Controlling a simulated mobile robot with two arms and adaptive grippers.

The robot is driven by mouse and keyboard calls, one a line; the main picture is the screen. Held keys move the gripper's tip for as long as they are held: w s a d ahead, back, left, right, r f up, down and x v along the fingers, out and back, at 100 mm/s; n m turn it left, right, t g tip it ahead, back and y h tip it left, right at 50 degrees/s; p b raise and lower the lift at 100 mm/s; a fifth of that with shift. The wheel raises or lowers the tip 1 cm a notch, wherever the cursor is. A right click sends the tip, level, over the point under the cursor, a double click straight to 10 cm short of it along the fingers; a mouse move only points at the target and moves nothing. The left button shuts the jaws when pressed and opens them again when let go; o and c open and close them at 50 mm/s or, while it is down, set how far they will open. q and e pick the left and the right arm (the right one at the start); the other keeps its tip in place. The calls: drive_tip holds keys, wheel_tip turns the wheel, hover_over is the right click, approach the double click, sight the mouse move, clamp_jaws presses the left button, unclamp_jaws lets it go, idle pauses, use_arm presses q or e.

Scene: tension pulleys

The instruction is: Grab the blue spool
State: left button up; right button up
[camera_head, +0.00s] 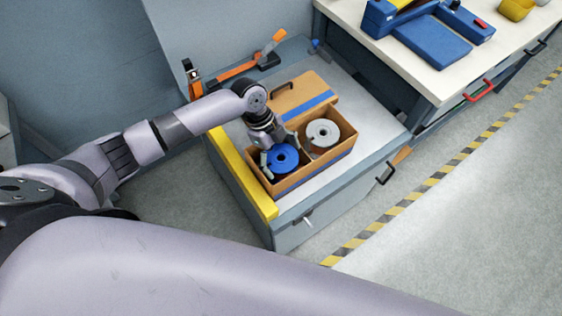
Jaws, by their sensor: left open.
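The blue spool (283,158) lies in the left part of an open cardboard box (322,167), its round face and centre hole turned up. A grey-white spool (323,132) lies in the right part of the same box. My left gripper (279,155) reaches down into the box from the upper left. Its open fingers are at the blue spool, one at the spool's left side and one to its upper right. Whether they touch the spool is hard to tell. My right gripper is not in view.
The box stands on a grey cabinet top with a yellow edge (240,173). The box lid (304,98) lies behind it. An orange clamp (237,70) lies at the back. A white workbench (430,68) with blue cases stands right. Floor at right is clear.

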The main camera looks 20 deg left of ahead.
use_arm(q)
drive_tip(key=shift+c, duration=0.3)
drive_tip(key=c, duration=1.3)
drive_tip(key=shift+w, duration=0.1)
drive_tip(key=shift+c, duration=0.6)
